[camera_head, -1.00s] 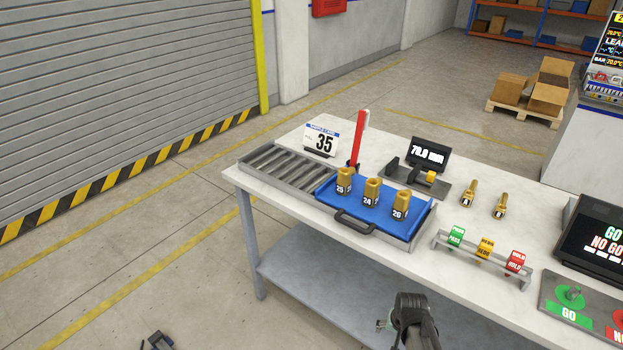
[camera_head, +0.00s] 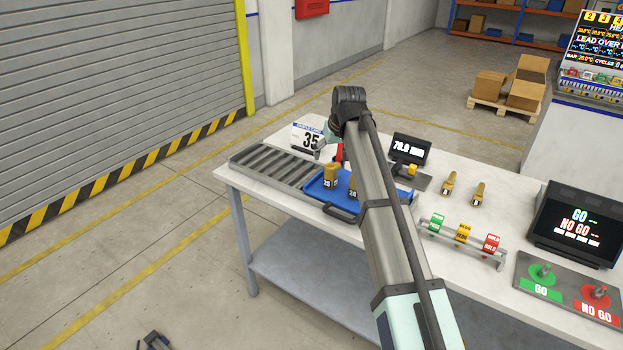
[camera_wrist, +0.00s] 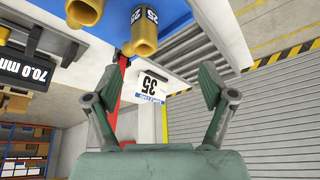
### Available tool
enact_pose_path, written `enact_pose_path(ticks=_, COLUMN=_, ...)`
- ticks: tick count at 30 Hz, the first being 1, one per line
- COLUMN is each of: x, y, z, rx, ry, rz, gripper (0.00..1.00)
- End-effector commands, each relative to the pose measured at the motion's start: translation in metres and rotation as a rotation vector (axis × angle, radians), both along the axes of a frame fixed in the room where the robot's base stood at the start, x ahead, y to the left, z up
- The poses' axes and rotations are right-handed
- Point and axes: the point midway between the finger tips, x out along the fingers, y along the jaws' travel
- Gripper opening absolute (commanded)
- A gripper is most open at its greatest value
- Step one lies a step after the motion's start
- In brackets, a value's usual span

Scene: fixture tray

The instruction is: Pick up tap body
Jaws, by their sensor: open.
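Brass tap bodies with dark number bands stand upright on a blue tray (camera_head: 320,190). In the head view, the one marked 25 (camera_head: 331,176) and part of a second (camera_head: 353,186) show; my arm covers the place of the third. The wrist view is upside down. There, tap body 25 (camera_wrist: 145,38) is at the top middle, and another brass body (camera_wrist: 84,12) is at the top left, cut by the frame edge. My gripper (camera_wrist: 158,84) is open and empty, fingers wide apart, with both tap bodies beyond its fingertips and not between them. My arm partly hides it in the head view.
A card marked 35 (camera_head: 308,138) and a red post (camera_head: 339,153) stand close behind the tray. A grey slotted rack (camera_head: 270,166) lies left. A 70.0 mm gauge (camera_head: 410,149), two brass pieces (camera_head: 449,184) and a PASS/HOLD tag stand (camera_head: 463,243) are to the right.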

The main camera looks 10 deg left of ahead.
Motion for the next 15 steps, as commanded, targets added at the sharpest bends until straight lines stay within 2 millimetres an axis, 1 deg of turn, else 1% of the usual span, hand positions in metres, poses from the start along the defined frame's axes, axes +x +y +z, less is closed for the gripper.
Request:
enact_pose_path(ticks=1, x=0.011, y=-0.015, z=0.012, rx=-0.014, ry=0.005, rz=0.007, gripper=0.82)
enact_pose_path(ticks=3, x=0.015, y=-0.028, z=0.021, rx=-0.030, ry=0.012, rz=0.018, gripper=0.82)
enact_pose_path(ticks=6, x=0.018, y=-0.035, z=0.024, rx=-0.039, ry=0.018, rz=0.027, gripper=0.82)
enact_pose_path(ticks=8, x=0.020, y=-0.035, z=0.019, rx=-0.041, ry=0.020, rz=0.029, gripper=0.82)
enact_pose_path(ticks=11, x=0.024, y=-0.032, z=0.005, rx=-0.041, ry=0.021, rz=0.029, gripper=0.82)
enact_pose_path(ticks=15, x=0.033, y=-0.027, z=-0.020, rx=-0.041, ry=0.021, rz=0.029, gripper=0.82)
